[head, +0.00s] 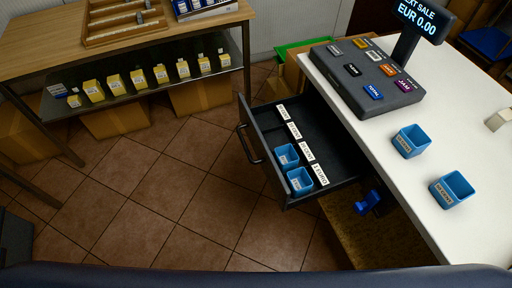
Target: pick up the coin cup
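Several square blue coin cups are in the head view. One cup (411,141) stands upright on the white counter (400,175), and another cup (452,190) stands nearer, to its right. Both have small white labels on the front that are too small to read surely. Two more cups, one farther (287,157) and one nearer (300,181), sit in the open cash drawer (332,135) at its left side. A row of white label strips runs beside them in the drawer. Neither of my grippers is in view.
A cash register (366,75) with a price display (424,20) stands at the counter's back. A beige block (499,119) lies at the right edge. The drawer juts left over tiled floor. A wooden table (40,45) with a shelf of yellow boxes (137,78) is at left.

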